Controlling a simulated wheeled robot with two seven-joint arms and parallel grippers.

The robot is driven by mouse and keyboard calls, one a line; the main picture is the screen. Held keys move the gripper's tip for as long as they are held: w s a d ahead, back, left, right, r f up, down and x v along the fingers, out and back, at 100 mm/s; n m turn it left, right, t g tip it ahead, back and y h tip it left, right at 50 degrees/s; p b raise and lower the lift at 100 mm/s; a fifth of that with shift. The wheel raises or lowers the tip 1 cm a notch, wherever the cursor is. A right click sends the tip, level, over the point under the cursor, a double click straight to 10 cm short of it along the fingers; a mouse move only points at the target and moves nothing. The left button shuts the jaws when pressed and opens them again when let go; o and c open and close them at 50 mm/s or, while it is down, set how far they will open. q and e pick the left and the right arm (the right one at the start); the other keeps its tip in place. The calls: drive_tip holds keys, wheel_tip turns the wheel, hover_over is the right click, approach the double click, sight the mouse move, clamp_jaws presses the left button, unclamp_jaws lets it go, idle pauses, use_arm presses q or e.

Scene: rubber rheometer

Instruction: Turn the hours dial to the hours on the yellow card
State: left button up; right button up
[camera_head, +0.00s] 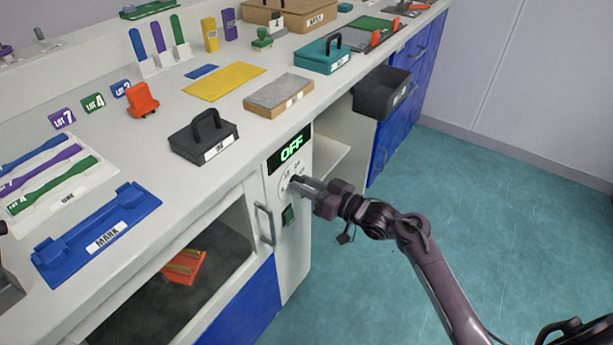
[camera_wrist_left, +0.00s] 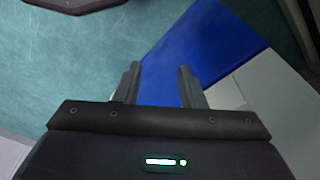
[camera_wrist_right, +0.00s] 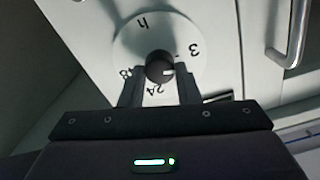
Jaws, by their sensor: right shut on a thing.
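The hours dial (camera_wrist_right: 136,48) is a white disc marked h, 3, 24 and 48, with a dark round knob (camera_wrist_right: 160,66) at its centre. A small white mark on the knob points to the right in the right wrist view. My right gripper (camera_head: 298,185) is shut on the knob, its fingers (camera_wrist_right: 160,86) on either side. The dial (camera_head: 285,184) is partly hidden by the gripper in the head view. The display (camera_head: 290,149) above it reads OFF in green. A plain yellow sheet (camera_head: 225,81) lies on the counter; no writing shows on it. My left gripper (camera_wrist_left: 158,85) is open and empty.
A dark lidded box (camera_head: 203,138) and a grey block (camera_head: 279,94) stand on the counter above. An open shelf (camera_head: 322,158) is to the right. The floor is clear.

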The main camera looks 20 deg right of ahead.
drive_tip(key=m+p, duration=0.1)
drive_tip(key=p, duration=0.1)
drive_tip(key=m+p, duration=0.2)
drive_tip(key=shift+r, duration=0.25)
drive_tip(key=m+p, duration=0.4)
drive_tip(key=shift+f, duration=0.15)
use_arm(q)
drive_tip(key=s+a+f, duration=0.2)
drive_tip(key=s+f, duration=0.1)
drive_tip(key=f, duration=0.8)
drive_tip(key=s+a+f+n, duration=0.1)
drive_tip(key=s+a+f, duration=0.2)
drive_tip(key=f, duration=0.7)
drive_tip(key=shift+s+f+y+p, duration=0.3)
drive_tip(key=shift+s+f+p, duration=0.1)
drive_tip(key=shift+s, duration=0.15)
use_arm(e)
drive_tip(key=shift+w+d+f+m, duration=0.1)
drive_tip(key=shift+m, duration=0.7)
drive_tip(key=o, duration=0.9)
drive_tip(key=shift+o, duration=0.3)
